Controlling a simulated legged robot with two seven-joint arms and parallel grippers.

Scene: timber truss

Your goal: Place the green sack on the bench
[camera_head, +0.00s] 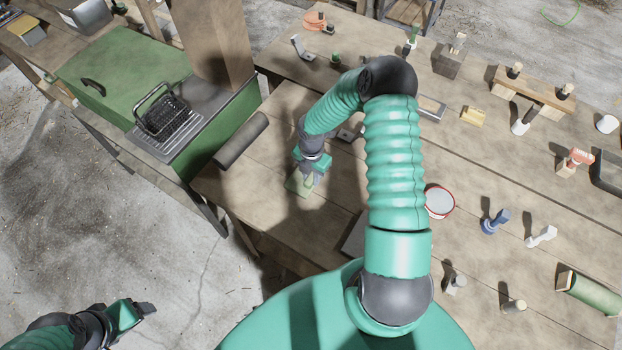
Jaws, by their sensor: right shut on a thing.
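My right gripper (311,179) points down at the near left part of the wooden bench (262,178), shut on the green sack (297,186). The sack is a small, pale green, flat-looking thing at the fingertips, partly hidden by the gripper. It appears at the bench top; I cannot tell whether it bears on the wood. My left gripper (146,309) is at the lower left, over the concrete floor and away from the bench. Its fingers are too small and dark to tell whether they are open.
A dark roll (241,140) lies left of the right gripper. A green cabinet (125,72) with a black basket (162,115) and a timber post stand further left. A white tin (439,201) and several tools and brushes are spread across the bench to the right.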

